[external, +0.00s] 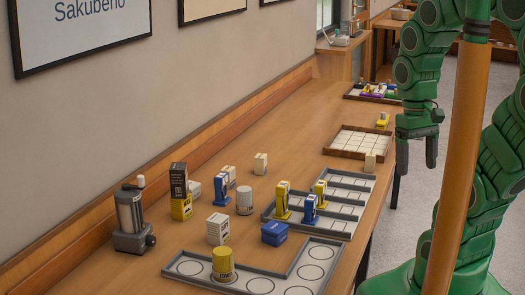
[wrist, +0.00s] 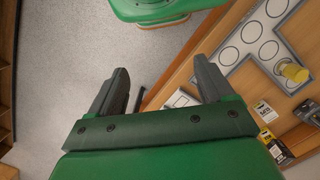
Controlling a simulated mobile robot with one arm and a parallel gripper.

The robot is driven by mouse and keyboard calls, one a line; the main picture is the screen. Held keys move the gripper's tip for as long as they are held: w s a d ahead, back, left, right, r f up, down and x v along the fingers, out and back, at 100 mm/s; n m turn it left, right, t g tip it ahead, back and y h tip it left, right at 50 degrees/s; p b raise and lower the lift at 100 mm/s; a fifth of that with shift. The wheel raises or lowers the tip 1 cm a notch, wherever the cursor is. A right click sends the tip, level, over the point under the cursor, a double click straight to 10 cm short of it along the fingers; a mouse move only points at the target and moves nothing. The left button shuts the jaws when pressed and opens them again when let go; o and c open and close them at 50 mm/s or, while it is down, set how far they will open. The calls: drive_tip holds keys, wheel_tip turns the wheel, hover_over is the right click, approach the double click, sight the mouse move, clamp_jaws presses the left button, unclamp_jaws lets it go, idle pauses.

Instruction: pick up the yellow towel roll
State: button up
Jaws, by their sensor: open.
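The yellow towel roll (external: 223,263) is a short upright cylinder with a pale band near its base. It stands in the front part of the grey L-shaped tray with white round places (external: 282,277). In the wrist view the yellow towel roll (wrist: 296,73) shows near the right edge, on the tray (wrist: 238,38). My gripper (external: 417,152) hangs at the right beyond the counter's edge, fingers down, well away from the roll. In the wrist view my gripper (wrist: 160,72) has its fingers apart, with nothing between them.
A grey dispenser (external: 131,222), a white cylinder (external: 244,200), a blue box (external: 274,233) and a white box (external: 218,229) stand near the roll. A grey tray (external: 337,222) holds yellow and blue items. A wooden-rimmed tray (external: 358,141) lies farther back. An orange post (external: 459,150) stands in front.

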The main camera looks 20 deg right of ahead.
sight(214, 261)
drive_tip(key=shift+a, duration=0.1)
drive_tip(key=w+a+f+m+g+y, duration=0.1)
drive_tip(key=w+a+f+m+y, duration=0.2)
drive_tip(key=a, duration=0.6)
drive_tip(key=w+a+f+m+g+y, duration=0.1)
drive_tip(key=w+a+f+y, duration=0.25)
drive_tip(key=a, duration=0.55)
drive_tip(key=w+a+f+m+g+y, duration=0.25)
drive_tip(key=w+a, duration=0.25)
drive_tip(key=a, duration=0.4)
drive_tip(key=w+a+f+m+t+y, duration=0.1)
drive_tip(key=w+a+f+m, duration=0.1)
drive_tip(key=f, duration=0.2)
drive_tip(key=w+a+f+m+t+y, duration=0.1)
drive_tip(key=w+a+f+m, duration=0.1)
drive_tip(key=a+f+m, duration=0.1)
drive_tip(key=w+a+f+m+t+y, duration=0.1)
drive_tip(key=w+a+f+m+y, duration=0.1)
drive_tip(key=f, duration=0.3)
drive_tip(key=shift+w+a+f+m, duration=0.1)
drive_tip(key=shift+w+a+m, duration=0.1)
drive_tip(key=shift+a+m, duration=0.55)
drive_tip(key=shift+x, duration=3.95)
drive_tip(key=shift+d+f, duration=0.15)
drive_tip(key=c, duration=1.1)
